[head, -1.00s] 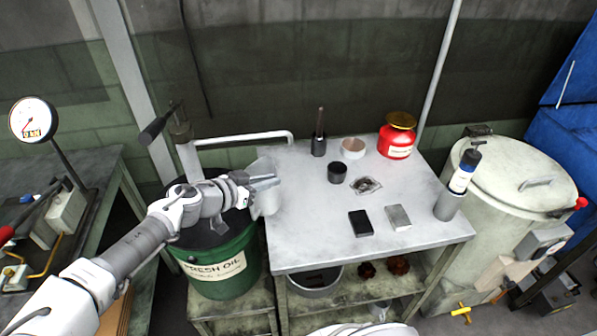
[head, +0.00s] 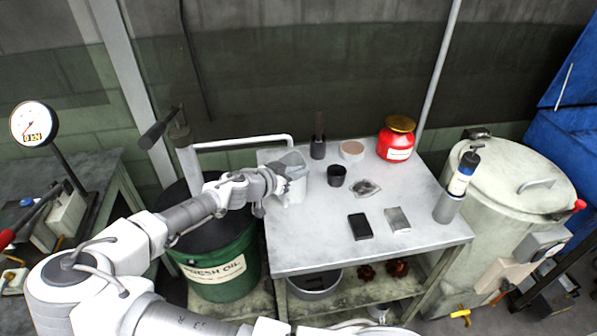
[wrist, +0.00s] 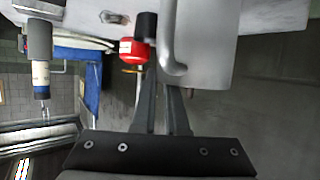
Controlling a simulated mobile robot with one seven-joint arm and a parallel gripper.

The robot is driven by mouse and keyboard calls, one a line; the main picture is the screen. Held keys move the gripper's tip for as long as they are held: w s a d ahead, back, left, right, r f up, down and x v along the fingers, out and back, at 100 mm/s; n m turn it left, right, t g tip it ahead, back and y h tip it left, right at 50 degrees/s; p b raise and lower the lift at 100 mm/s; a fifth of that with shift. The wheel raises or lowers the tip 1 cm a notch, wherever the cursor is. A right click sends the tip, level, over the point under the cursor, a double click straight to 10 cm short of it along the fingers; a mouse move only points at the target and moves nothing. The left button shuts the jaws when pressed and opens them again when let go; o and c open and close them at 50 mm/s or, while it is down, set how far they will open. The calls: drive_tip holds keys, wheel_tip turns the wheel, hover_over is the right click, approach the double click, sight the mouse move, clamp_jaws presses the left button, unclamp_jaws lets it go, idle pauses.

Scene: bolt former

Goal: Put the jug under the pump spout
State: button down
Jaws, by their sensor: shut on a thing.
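The jug (head: 295,188) is a pale grey vessel at the left end of the metal table, and appears upright. My gripper (head: 279,181) is shut on the jug's handle, which shows in the wrist view (wrist: 171,45) beside the jug's wall (wrist: 215,45). The pump (head: 184,150) stands on the green oil drum (head: 215,262). Its white spout (head: 245,141) reaches right and turns down at its end, just behind and above the jug's rim in the head view. I cannot tell whether the jug's mouth is directly beneath it, or whether its base touches the table.
A black block (head: 360,226) and a grey block (head: 397,220) lie nearer the front. The table's front left is clear.

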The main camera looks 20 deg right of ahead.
drive_tip(key=shift+f, duration=0.1)
drive_tip(key=c, duration=0.9)
unclamp_jaws()
drive_tip(key=shift+c, duration=0.2)
